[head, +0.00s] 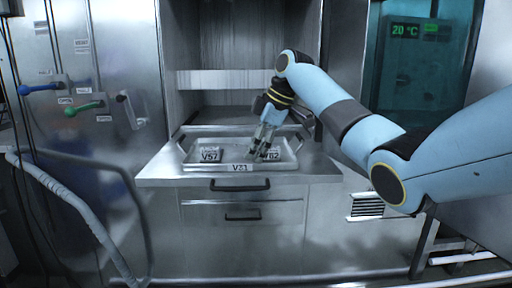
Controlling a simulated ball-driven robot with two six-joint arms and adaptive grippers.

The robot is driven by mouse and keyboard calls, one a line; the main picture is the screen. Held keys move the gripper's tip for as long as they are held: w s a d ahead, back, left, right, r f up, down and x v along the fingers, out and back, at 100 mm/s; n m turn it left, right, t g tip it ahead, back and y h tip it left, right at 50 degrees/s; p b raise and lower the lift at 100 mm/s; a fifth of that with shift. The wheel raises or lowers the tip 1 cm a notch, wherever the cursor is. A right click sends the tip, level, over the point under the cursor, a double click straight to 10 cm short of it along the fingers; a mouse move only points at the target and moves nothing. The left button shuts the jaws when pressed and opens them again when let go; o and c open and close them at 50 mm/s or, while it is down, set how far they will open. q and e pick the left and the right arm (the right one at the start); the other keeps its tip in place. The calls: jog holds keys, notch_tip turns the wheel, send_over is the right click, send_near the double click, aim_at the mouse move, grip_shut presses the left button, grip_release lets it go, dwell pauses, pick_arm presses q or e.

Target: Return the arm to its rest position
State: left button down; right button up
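My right arm comes in from the right, and its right gripper (263,148) points down over the right part of a shallow metal tray (200,167). The tray sits on the steel counter and has a front label reading V31. Inside it, a label reading V57 (209,155) shows at the left. Another label (271,156), which seems to read V02, shows at the right, close beside the fingertips and partly hidden by them. I cannot tell whether the fingers touch or hold anything. My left gripper is not in view.
The steel counter (165,172) has drawers with dark handles (240,185) below. An open cabinet recess (225,80) rises behind the tray. Blue (42,88) and green (84,108) valve handles and a grey hose (75,205) are at the left. A teal window (410,70) reads 20 °C.

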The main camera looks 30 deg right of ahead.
jog(key=shift+r, duration=0.2)
jog(key=shift+f, duration=0.1)
jog(key=s+a+f+m+g+b, duration=0.1)
jog(key=s+a+f+g+b, duration=0.15)
jog(key=s+f, duration=1)
jog(key=s+a+f+m+g+b, duration=0.1)
jog(key=s+f+b, duration=0.35)
jog(key=f, duration=1.45)
jog(key=s+a+f+m+g+b, duration=0.1)
jog(key=s+f+g+b, duration=0.15)
jog(key=s+f, duration=0.95)
jog(key=s+a+f+m+t+h+b, duration=0.2)
jog(key=s+f+m+b, duration=0.5)
jog(key=s+f, duration=2.3)
jog(key=shift+s+a+f+m+t+h, duration=0.15)
jog(key=shift+s+f+m+t+h, duration=0.25)
jog(key=shift+m+h, duration=0.45)
